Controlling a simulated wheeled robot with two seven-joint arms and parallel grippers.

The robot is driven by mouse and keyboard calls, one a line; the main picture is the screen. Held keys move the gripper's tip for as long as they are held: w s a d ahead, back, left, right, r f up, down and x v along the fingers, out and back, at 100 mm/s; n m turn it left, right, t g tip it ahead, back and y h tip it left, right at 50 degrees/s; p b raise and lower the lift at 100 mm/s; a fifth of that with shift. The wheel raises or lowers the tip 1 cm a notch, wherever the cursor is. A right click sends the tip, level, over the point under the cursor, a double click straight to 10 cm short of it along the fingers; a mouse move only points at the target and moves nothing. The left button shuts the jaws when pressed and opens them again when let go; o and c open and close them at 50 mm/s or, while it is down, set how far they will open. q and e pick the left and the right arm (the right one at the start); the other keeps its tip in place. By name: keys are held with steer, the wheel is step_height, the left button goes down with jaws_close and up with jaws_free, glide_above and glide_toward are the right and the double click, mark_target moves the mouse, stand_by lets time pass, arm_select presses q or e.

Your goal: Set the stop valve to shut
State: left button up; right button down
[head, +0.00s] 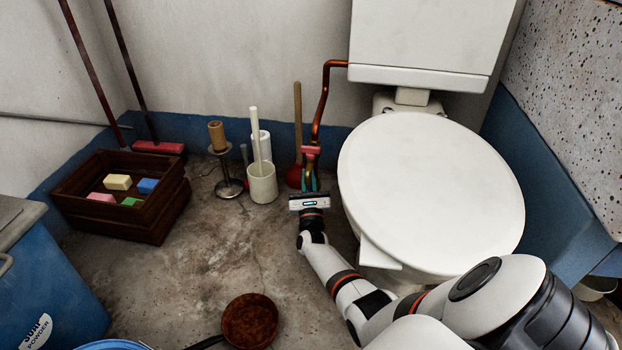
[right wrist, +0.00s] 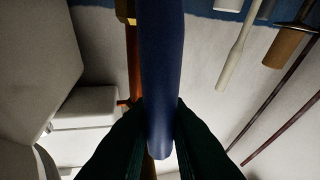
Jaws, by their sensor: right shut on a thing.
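The stop valve sits low on the copper pipe (head: 321,110) left of the toilet, partly hidden by my right gripper (head: 309,180) in the head view. In the right wrist view a long blue lever (right wrist: 161,60) runs up the middle, roughly in line with the copper pipe (right wrist: 133,65) behind it. A bit of brass (right wrist: 125,11) shows at the top. My right gripper (right wrist: 158,135) is shut on the lever, its dark green fingers on both sides near the lever's rounded end. My left gripper is not in view.
The toilet (head: 430,195) stands close right of my right arm. A plunger (head: 297,130), a brush holder (head: 262,185) and a paper roll stand (head: 227,165) are to the left. A wooden crate (head: 120,210) is farther left. A brown pan (head: 250,320) lies in front; bare floor lies between.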

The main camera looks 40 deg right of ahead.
steer(key=n+y, duration=0.1)
steer(key=n, duration=0.1)
steer(key=w+a+n+y, duration=0.1)
steer(key=n, duration=0.1)
steer(key=w+a+f+n, duration=0.1)
steer(key=n, duration=0.1)
steer(key=shift+w+y, duration=0.15)
steer(key=shift+y, duration=0.25)
steer(key=c, duration=1.4)
jaws_free()
